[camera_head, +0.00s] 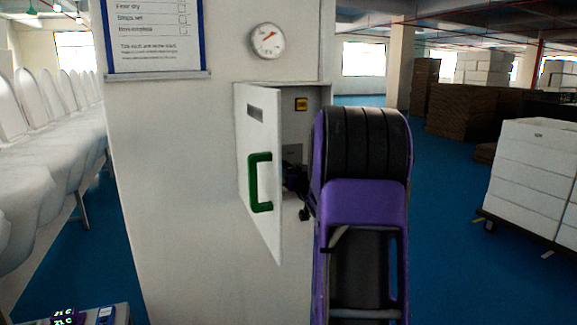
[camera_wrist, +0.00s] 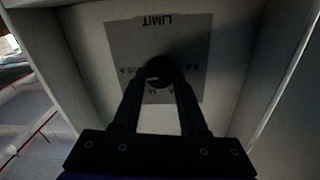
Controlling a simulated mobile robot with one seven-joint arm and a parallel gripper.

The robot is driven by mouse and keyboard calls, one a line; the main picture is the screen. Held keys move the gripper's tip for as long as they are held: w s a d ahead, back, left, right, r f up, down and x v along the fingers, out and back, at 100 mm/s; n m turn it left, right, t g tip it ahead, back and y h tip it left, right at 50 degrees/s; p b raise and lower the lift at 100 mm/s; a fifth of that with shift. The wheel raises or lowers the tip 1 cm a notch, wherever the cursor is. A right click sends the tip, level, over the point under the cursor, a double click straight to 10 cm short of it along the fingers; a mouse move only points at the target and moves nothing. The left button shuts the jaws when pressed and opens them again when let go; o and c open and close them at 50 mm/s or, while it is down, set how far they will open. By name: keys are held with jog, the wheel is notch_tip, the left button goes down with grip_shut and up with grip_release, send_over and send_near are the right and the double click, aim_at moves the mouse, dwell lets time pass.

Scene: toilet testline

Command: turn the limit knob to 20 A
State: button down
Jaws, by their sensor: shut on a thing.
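The limit knob (camera_wrist: 158,72) is a dark round knob on a grey plate (camera_wrist: 122,38) inside a white cabinet. The plate's word LIMIT shows upside down in the wrist view. My gripper (camera_wrist: 159,78) is shut on the knob, one finger on each side. A light mark shows on the knob, but I cannot tell which value it points to, as the fingers and shadow cover much of the scale. In the head view my gripper (camera_head: 293,178) reaches into the open cabinet (camera_head: 318,95), and my arm hides the knob.
The cabinet door (camera_head: 262,130) with its green handle (camera_head: 256,182) stands open left of my arm. A round gauge (camera_head: 267,41) and a notice board (camera_head: 155,35) are on the wall. White stacked boxes (camera_head: 535,175) stand at the right, with free blue floor (camera_head: 445,240) before them.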

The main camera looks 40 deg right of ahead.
jog(key=shift+r+m, duration=0.1)
jog(key=shift+m, duration=0.6)
jog(key=shift+c, duration=2.2)
grip_release()
jog(key=v, duration=1.7)
jog(key=shift+s+b, duration=0.2)
jog(key=shift+b, duration=0.1)
